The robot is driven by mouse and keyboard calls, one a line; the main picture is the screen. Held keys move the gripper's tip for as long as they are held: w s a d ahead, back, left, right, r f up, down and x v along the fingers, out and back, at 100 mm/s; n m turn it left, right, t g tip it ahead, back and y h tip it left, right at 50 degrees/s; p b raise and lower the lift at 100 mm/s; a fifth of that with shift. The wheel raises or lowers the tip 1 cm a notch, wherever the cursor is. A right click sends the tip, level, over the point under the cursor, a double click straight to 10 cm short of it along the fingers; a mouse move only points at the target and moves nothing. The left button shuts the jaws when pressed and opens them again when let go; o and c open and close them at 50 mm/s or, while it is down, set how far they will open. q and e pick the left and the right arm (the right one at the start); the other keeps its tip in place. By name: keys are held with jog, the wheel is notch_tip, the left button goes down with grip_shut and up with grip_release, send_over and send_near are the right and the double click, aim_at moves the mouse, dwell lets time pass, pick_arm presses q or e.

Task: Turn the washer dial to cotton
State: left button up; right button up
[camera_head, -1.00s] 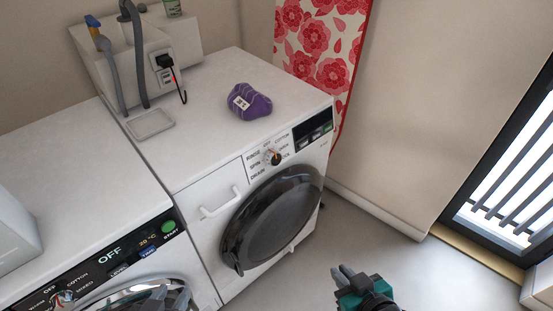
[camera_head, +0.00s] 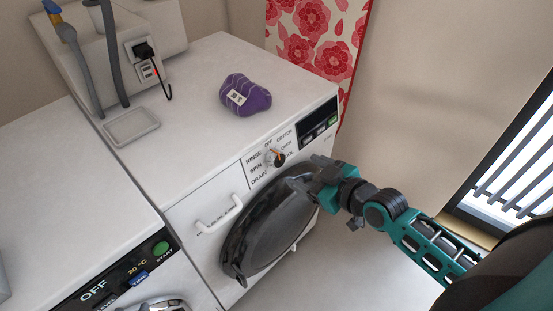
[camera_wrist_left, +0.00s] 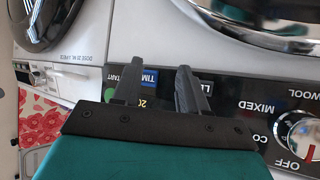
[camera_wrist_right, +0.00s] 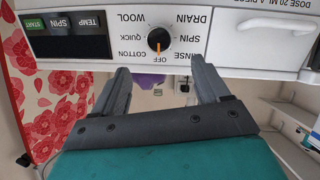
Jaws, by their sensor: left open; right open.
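The right-hand white machine has a round black dial (camera_head: 279,159) on its front panel, between printed program names. In the right wrist view the dial (camera_wrist_right: 160,40) appears upside down, and its orange pointer lines up with OFF. COTTON is printed beside OFF. My right gripper (camera_wrist_right: 159,68) is open and empty, its fingers either side of the dial in that view and apart from it. In the head view my right gripper (camera_head: 318,178) is in front of the dark door, right of and below the dial. My left gripper (camera_wrist_left: 158,72) is open and empty before the left-hand machine's panel.
The left machine's panel has a red-marked dial (camera_wrist_left: 303,138). A purple package (camera_head: 246,95) and a shallow tray (camera_head: 131,126) lie on top of the machines. The round dark door (camera_head: 265,235) bulges below the dial, with a white handle (camera_head: 218,213) to its left.

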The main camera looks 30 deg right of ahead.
aim_at(279, 160)
jog(key=b+x, duration=0.1)
jog(key=x, duration=0.8)
jog(key=shift+w+a+f, duration=0.2)
jog(key=shift+w+f, duration=0.05)
jog(key=shift+w, duration=0.4)
jog(key=shift+c, duration=0.8)
jog(key=c, duration=0.8)
jog(key=shift+c, duration=0.4)
